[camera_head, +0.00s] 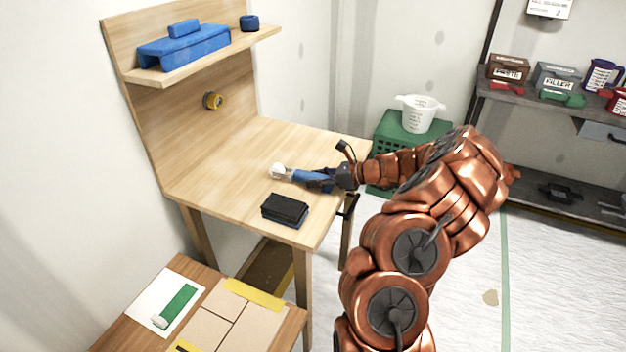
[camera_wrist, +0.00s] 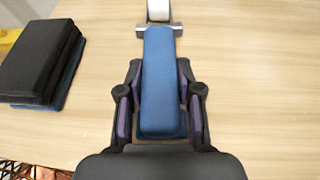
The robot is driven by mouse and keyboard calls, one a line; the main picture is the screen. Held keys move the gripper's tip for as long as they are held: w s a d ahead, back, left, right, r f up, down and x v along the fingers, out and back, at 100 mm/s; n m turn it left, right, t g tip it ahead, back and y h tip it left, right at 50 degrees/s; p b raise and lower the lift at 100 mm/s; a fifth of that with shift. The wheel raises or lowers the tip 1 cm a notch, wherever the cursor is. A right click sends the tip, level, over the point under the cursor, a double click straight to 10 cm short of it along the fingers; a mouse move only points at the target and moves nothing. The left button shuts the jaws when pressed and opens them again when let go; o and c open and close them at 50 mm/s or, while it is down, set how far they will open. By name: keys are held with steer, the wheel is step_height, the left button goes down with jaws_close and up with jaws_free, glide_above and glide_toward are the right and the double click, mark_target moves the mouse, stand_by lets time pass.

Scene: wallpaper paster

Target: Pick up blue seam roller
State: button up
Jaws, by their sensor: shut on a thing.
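The blue seam roller (camera_head: 302,176) is at the wooden table (camera_head: 225,185), its white roller end pointing left in the head view. In the wrist view the blue handle of the roller (camera_wrist: 159,80) runs straight away from me, with the white wheel at the top edge. My gripper (camera_head: 328,180) is shut on the handle. In the wrist view the dark fingers of my gripper (camera_wrist: 160,100) press on both sides of the handle. I cannot tell whether the roller touches the tabletop.
A stack of black and blue pads (camera_head: 285,211) lies on the table near its front edge; it also shows in the wrist view (camera_wrist: 40,62). A white bucket (camera_head: 417,114) stands on a green crate (camera_head: 385,128) behind.

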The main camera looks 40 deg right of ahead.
mark_target(317, 175)
jaws_close()
step_height(317, 175, up, 10)
steer(key=shift+r, duration=0.1)
stand_by(0.5)
steer(key=shift+o, duration=1.4)
jaws_free()
jaws_close()
